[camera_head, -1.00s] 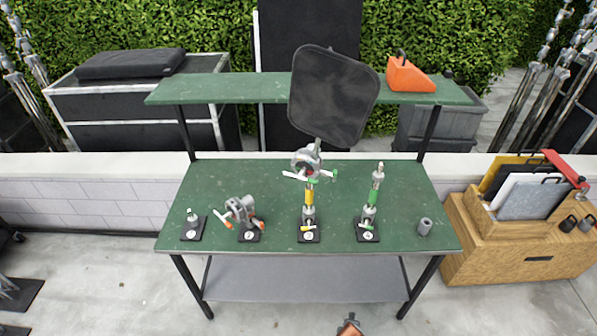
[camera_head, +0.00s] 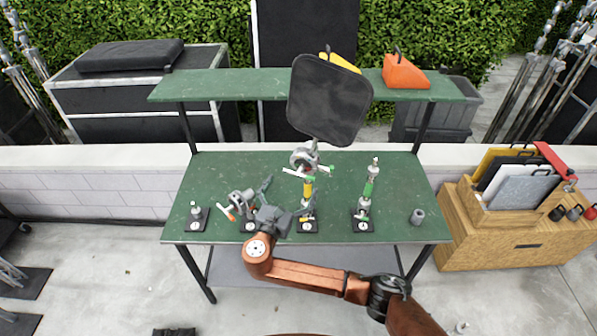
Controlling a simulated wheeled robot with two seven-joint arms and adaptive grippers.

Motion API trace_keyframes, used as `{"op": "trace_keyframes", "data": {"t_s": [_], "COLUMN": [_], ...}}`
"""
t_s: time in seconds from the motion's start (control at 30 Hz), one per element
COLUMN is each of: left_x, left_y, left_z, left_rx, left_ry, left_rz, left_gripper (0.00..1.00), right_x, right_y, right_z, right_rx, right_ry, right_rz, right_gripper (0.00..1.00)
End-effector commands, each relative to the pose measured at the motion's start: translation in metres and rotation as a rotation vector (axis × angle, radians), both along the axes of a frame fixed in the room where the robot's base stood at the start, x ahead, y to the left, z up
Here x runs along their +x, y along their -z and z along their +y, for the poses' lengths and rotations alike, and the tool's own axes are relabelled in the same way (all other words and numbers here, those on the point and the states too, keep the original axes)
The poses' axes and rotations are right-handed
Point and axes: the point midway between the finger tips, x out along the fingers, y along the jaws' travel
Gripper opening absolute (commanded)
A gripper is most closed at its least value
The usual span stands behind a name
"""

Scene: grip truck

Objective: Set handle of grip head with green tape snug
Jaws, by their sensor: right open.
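The grip head with green tape (camera_head: 304,157) is grey, on the stand with a yellow band (camera_head: 307,189) at the table's middle. Its pale T-handle (camera_head: 294,172) has green ends and sticks out in front. A black flag (camera_head: 330,100) rises from the head, tilted. My right gripper (camera_head: 286,198) is open and empty, below and left of that head, with its fingers pointing up the table. It partly hides the grip head with orange-tipped handles (camera_head: 236,203) and its base. Whether a finger touches the yellow-banded stand is unclear. My left gripper is not seen.
The green table (camera_head: 400,180) also holds a green-banded stand (camera_head: 367,190), a short stand (camera_head: 194,213) at left and a grey cylinder (camera_head: 417,216). The shelf (camera_head: 220,85) above carries an orange wedge (camera_head: 404,72) and a yellow item (camera_head: 340,62). The table's right rear is clear.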

Motion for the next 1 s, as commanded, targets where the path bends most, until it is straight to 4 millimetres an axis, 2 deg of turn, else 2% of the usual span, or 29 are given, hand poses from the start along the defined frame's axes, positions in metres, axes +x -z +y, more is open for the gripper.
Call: {"op": "trace_keyframes", "data": {"t_s": [0.2,0.4,0.73,1.0], "left_x": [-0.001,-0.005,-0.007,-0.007], "left_y": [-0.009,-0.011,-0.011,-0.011], "left_z": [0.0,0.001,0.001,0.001], "left_rx": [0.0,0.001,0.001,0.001], "left_ry": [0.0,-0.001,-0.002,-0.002], "left_rz": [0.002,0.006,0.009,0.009], "left_gripper": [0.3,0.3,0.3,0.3], "right_x": [0.034,0.053,0.057,0.057], "right_y": [-0.002,0.0,0.001,0.001], "right_z": [-0.014,-0.02,-0.022,-0.021], "right_rx": [0.001,0.003,0.005,0.005], "right_ry": [0.003,0.001,0.001,0.001], "right_rz": [0.0,0.002,0.002,0.002], "right_gripper": [0.97,0.97,0.97,0.79]}}
